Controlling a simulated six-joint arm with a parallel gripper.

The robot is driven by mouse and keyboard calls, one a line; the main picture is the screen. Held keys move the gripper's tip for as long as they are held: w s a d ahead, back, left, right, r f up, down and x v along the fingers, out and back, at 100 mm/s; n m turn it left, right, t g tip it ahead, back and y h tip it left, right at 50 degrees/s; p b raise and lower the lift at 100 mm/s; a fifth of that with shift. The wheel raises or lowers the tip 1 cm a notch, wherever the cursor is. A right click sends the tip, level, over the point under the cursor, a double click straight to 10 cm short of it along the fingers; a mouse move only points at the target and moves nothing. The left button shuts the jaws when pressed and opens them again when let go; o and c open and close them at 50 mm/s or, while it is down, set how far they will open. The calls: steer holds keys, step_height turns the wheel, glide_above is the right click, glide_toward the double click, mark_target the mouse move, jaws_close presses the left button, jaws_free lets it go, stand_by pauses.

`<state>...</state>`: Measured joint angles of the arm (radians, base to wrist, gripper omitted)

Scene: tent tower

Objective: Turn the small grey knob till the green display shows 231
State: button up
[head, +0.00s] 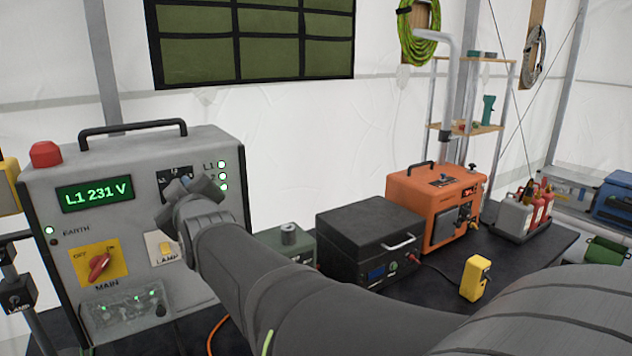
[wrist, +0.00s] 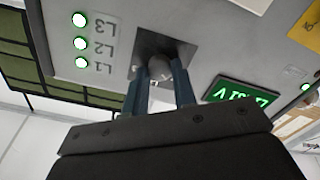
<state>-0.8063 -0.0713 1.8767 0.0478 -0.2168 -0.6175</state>
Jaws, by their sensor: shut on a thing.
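The green display (head: 95,193) on the grey panel box (head: 130,160) reads "L1 231 V" in the head view. It also shows upside down in the wrist view (wrist: 240,92), partly cut off by my gripper. The small grey knob (wrist: 160,68) sits on a dark square plate in the wrist view. My gripper (wrist: 160,82) is shut on the knob, with one finger on each side of it. In the head view my gripper (head: 188,186) reaches the panel beside the display, and my arm hides the knob there.
The panel also bears a red main switch (head: 99,265), a lamp switch (head: 163,248), a red button (head: 45,153) and lit L1 to L3 lights (head: 222,176). An orange unit (head: 430,205), a black case (head: 365,240) and a yellow meter (head: 475,278) stand to the right.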

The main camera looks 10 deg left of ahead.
stand_by(0.5)
steer(key=o, duration=1)
steer(key=v, duration=1.2)
steer(key=x, duration=1.2)
